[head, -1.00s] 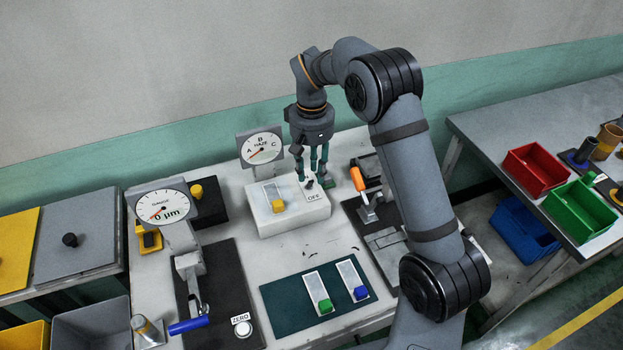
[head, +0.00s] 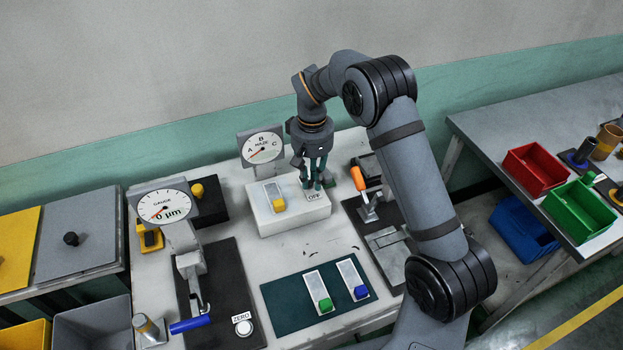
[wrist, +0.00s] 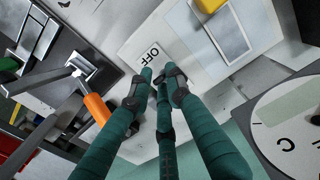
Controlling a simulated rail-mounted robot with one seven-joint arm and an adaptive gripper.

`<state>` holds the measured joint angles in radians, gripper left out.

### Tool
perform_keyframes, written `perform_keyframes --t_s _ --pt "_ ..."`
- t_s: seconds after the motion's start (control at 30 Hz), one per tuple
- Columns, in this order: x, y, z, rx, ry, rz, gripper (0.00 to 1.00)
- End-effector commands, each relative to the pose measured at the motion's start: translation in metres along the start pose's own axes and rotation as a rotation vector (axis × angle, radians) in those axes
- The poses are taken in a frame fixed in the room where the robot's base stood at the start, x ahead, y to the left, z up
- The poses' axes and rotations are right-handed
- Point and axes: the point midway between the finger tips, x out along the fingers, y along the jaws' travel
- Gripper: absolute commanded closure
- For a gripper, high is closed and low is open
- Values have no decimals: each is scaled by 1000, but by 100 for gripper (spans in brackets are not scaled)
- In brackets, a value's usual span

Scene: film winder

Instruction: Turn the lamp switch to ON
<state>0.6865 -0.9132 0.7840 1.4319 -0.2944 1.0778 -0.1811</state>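The lamp switch sits on the right part of the white lamp box (head: 290,215). Its OFF label (head: 314,197) shows in the head view, and also in the wrist view (wrist: 152,54). My gripper (head: 313,186) points down with its green fingers right at the switch, just behind the label. In the wrist view the fingertips (wrist: 156,72) are near each other, with a narrow gap, close to the OFF label. The switch knob is hidden by the fingers, so I cannot tell whether they touch or grip it.
A yellow-ended slide (head: 277,200) lies on the box's left part. The haze dial (head: 263,147) stands close behind. An orange-handled tool (head: 360,180) stands right of the box.

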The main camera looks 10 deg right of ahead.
Motion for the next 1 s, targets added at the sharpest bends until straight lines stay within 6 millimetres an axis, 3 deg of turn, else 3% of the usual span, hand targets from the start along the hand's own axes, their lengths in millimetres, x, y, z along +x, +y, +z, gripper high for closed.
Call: perform_keyframes --t_s 0.17,0.47,0.63,1.0 --pt "1 -4 3 0 -11 -5 100" --pt "-3 -6 2 -2 -36 -5 100" --pt "-9 -7 -2 -3 -130 -4 100" --pt "-1 -6 -13 -9 -320 -3 100"
